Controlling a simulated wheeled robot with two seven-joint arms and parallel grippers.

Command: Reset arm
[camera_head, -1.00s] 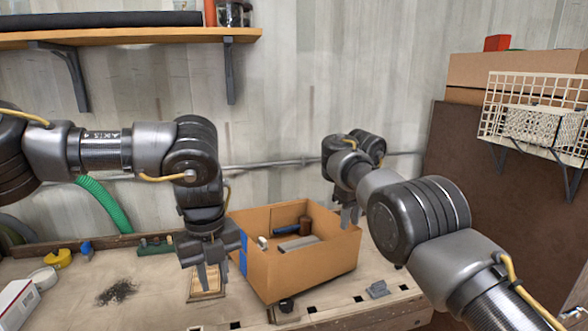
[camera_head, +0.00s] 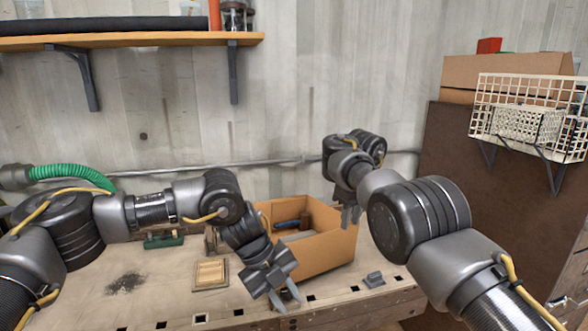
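My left gripper (camera_head: 284,300) hangs low over the front edge of the workbench, in front of the box. Its two fingers are apart, with nothing seen between them. My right gripper (camera_head: 347,216) points down beside the far right side of the box. Its fingers are small and partly overlapped by the arm, so I cannot tell its opening. Both arms are bent at the elbow over the bench.
An open cardboard box (camera_head: 325,250) with tools inside stands on the workbench (camera_head: 160,290). A small wooden tray (camera_head: 210,274) lies left of it. A grey piece (camera_head: 374,280) lies at right. A shelf (camera_head: 140,38) and a wire basket (camera_head: 530,105) hang above.

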